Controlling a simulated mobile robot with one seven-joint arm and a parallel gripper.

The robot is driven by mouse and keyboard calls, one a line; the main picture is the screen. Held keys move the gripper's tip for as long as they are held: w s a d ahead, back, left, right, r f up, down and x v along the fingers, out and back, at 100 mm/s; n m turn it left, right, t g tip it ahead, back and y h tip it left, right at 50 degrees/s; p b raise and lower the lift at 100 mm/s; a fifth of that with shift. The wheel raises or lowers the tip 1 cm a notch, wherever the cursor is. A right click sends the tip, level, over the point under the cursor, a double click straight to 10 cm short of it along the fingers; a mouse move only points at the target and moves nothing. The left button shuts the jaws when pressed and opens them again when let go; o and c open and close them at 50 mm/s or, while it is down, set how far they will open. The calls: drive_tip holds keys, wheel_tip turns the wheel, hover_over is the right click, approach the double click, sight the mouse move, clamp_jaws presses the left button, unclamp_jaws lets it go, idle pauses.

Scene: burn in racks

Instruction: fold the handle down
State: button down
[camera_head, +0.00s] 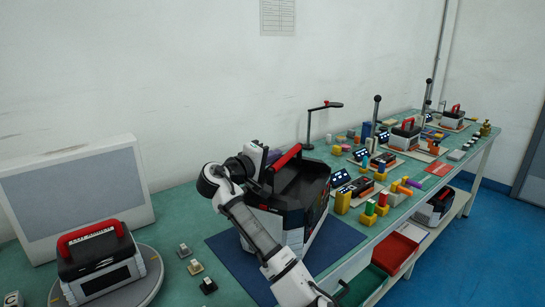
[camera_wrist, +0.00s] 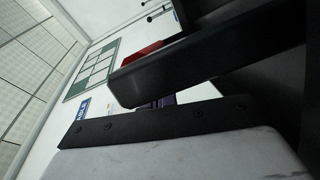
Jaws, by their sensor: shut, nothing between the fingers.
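A black and grey case (camera_head: 300,194) stands on a dark blue mat (camera_head: 340,243) in the middle of the head view. Its red handle (camera_head: 288,157) stands up at a slant above the lid. My gripper (camera_head: 264,176) is at the left side of the case, close to the handle's lower left end; I cannot tell whether it touches. My arm hides part of the case's left side. In the wrist view the dark fingers fill much of the picture, and a red piece (camera_wrist: 148,54), likely the handle, shows behind them. My gripper is shut and empty.
A similar case with a red handle (camera_head: 90,233) sits on a round grey turntable (camera_head: 150,285) at the left, before a grey panel (camera_head: 75,190). Small switches (camera_head: 195,267) lie between. Coloured blocks (camera_head: 370,212), a lamp (camera_head: 309,125) and more cases crowd the bench to the right.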

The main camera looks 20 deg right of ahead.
drive_tip(key=shift+s+d+m+b, duration=0.25)
drive_tip(key=shift+m+b, duration=0.1)
drive_tip(key=shift+m, duration=0.25)
drive_tip(key=shift+s+d+r+m+y+b, duration=0.1)
drive_tip(key=shift+s+d+m+y+b, duration=0.25)
drive_tip(key=shift+m, duration=0.35)
drive_tip(key=shift+s+d+r+m+y+b, duration=0.15)
drive_tip(key=shift+s+d+m+b, duration=0.2)
drive_tip(key=shift+m, duration=0.35)
drive_tip(key=shift+s+d, duration=0.6)
drive_tip(key=shift+s, duration=0.1)
drive_tip(key=shift+d, duration=0.1)
wheel_tip(320, 180, up, 5)
drive_tip(key=p, duration=0.4)
drive_tip(key=s+a+r+b, duration=0.1)
drive_tip(key=s+a+b, duration=0.2)
drive_tip(key=s+a, duration=0.3)
drive_tip(key=shift+s, duration=0.9)
